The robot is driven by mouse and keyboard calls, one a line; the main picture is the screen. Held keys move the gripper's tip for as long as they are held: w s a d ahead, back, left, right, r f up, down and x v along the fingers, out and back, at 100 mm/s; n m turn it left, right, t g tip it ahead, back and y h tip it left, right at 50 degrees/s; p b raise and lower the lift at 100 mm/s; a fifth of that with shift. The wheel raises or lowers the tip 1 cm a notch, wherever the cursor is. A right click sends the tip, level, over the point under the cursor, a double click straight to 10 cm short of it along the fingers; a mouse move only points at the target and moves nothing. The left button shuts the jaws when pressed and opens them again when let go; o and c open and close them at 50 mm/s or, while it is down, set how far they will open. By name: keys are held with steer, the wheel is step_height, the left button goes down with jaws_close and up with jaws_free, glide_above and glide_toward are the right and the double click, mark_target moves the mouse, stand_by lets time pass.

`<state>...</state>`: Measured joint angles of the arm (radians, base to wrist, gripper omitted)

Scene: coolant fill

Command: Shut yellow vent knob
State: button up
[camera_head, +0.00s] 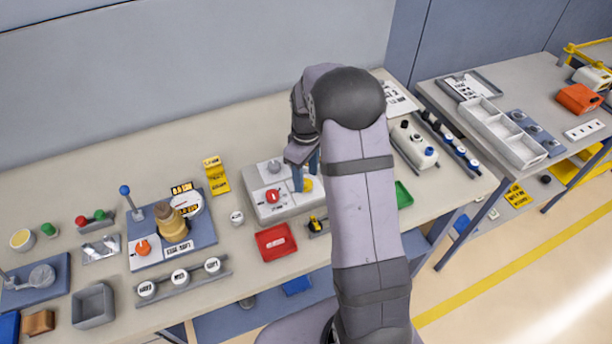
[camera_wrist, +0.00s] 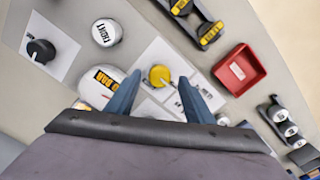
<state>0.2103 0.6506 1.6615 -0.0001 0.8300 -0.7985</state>
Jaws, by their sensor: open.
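The yellow vent knob (camera_head: 307,185) sits on the right part of a light grey panel (camera_head: 287,210), partly hidden by my fingers. My gripper (camera_head: 305,177) points down over it. In the wrist view the round yellow knob (camera_wrist: 158,75) shows on a white plate, between the tips of my two blue-grey fingers (camera_wrist: 159,83). The gripper is open, with a gap on each side of the knob. Whether the fingertips are level with the knob or above it, I cannot tell.
The panel also carries a red knob (camera_head: 273,196) and a grey knob (camera_head: 274,166). A red tray (camera_head: 275,242) and a small yellow-black item (camera_head: 316,225) lie in front. A gauge board (camera_head: 172,230) stands left; a white bottle-like unit (camera_head: 413,145) lies right.

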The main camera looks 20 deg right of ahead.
steer(key=shift+f, duration=0.95)
steer(key=c, duration=1)
steer(key=shift+c, duration=0.2)
